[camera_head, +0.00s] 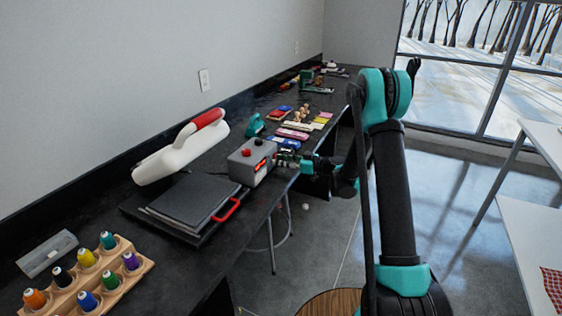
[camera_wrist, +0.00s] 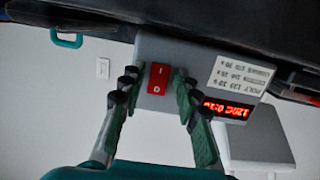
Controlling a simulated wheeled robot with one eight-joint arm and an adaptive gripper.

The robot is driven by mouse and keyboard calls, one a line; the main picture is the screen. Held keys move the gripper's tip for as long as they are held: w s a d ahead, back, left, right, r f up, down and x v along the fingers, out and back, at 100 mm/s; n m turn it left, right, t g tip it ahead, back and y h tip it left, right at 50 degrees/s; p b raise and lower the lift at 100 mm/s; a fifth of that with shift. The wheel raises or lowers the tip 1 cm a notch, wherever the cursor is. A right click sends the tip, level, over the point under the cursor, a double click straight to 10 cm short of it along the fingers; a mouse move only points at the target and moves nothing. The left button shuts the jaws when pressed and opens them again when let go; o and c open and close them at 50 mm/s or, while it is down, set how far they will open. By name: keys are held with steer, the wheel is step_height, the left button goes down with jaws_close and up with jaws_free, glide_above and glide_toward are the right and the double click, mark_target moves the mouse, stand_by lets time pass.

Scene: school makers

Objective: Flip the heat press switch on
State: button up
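The heat press (camera_head: 195,200) stands on the dark bench, with a white upper arm, a red-tipped handle and a dark platen. In the wrist view, the red rocker switch (camera_wrist: 158,78), marked I and O, is on the box's grey face. I cannot tell which side is pressed. My gripper (camera_wrist: 157,88) is open, with a finger on each side of the switch, empty. In the head view my gripper (camera_head: 286,158) is close to the box; contact is unclear, and the switch is hidden.
A wooden thread rack (camera_head: 95,275) with several colored spools and a grey box (camera_head: 47,252) stand at the near left. Colored small items (camera_head: 293,134) lie on the bench beyond the control box.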

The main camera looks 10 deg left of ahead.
steer(key=shift+o, duration=0.4)
steer(key=v, duration=1.2)
steer(key=shift+s, duration=0.1)
